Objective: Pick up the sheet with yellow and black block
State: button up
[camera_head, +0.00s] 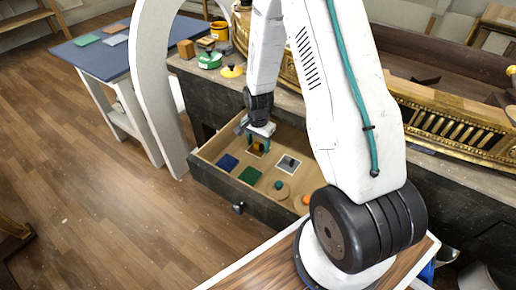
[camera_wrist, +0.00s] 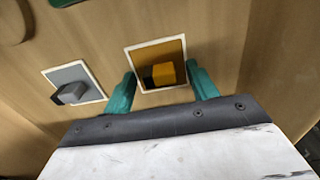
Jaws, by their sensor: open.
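The sheet with the yellow and black block (camera_wrist: 157,52) lies in an open drawer, a yellow-orange square with a pale border. Its block (camera_wrist: 165,73), yellow with a dark side, stands up from the sheet towards its near edge. In the head view the sheet (camera_head: 256,149) is partly hidden by my gripper (camera_head: 259,138). In the wrist view my gripper (camera_wrist: 161,70) is open, with one teal finger at each side of the sheet's near part and the block between them. I cannot tell whether the fingers touch the sheet.
A grey sheet with a grey block (camera_wrist: 88,82) lies to the left in the wrist view. The drawer (camera_head: 222,188) also holds a blue square (camera_head: 227,162), a green square (camera_head: 250,175) and round pieces with teal (camera_head: 278,185) and orange (camera_head: 306,199) knobs. Its walls stand around them.

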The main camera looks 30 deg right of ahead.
aim_at(258, 144)
jog(key=c, duration=1.1)
jog(key=shift+o, duration=0.2)
jog(key=shift+r, duration=0.1)
notch_tip(258, 144, up, 18)
jog(key=shift+o, duration=1.4)
jog(key=shift+c, duration=1.1)
